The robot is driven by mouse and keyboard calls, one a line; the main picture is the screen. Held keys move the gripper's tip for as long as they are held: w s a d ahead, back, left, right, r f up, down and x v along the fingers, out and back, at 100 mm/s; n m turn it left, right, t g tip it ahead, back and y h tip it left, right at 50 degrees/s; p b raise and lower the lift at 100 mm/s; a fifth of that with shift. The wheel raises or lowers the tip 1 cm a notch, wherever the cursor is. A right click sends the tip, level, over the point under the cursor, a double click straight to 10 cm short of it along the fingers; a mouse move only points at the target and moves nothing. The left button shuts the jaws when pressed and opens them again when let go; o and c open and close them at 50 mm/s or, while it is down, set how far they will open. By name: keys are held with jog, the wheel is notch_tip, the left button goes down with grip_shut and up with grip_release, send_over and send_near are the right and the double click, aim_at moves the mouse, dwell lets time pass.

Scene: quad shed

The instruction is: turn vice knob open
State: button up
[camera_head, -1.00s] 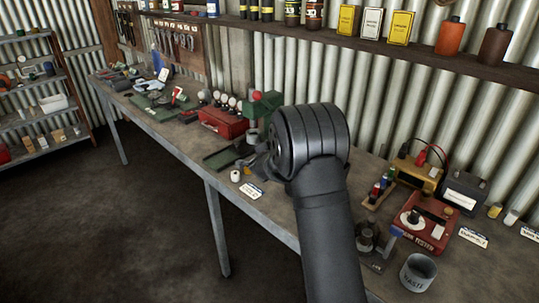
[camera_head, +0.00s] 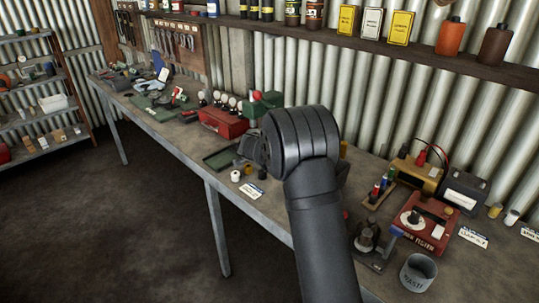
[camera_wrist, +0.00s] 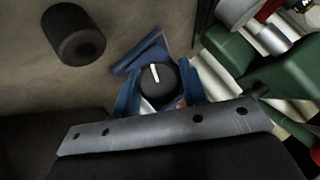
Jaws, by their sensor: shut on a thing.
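In the wrist view a round black knob (camera_wrist: 153,85) with a white pointer line sits between the two blue fingers of my gripper (camera_wrist: 160,84). The fingers are shut on the knob, one on each side. The pointer line runs nearly straight up in the picture, leaning slightly left. A blue angular part (camera_wrist: 146,50) shows behind the knob. The rest of the vice cannot be made out. In the head view my own arm hides the gripper and the knob.
A dark hollow cylinder (camera_wrist: 79,36) lies left of the gripper in the wrist view, and green machinery (camera_wrist: 275,82) is close on the right. On the bench (camera_head: 178,137), a red toolbox (camera_head: 222,121) stands left of my arm, and a red tester (camera_head: 424,226) stands right.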

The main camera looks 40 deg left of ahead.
jog(key=shift+a+n+h, duration=0.1)
jog(key=shift+n+h, duration=0.5)
jog(key=shift+h, duration=0.6)
jog(key=n+h, duration=0.1)
jog(key=h, duration=0.2)
jog(key=shift+n, duration=0.4)
jog(key=shift+h, duration=0.3)
jog(key=o, duration=1)
jog(key=shift+c, duration=0.2)
jog(key=v, duration=1.7)
jog(key=shift+r, duration=0.4)
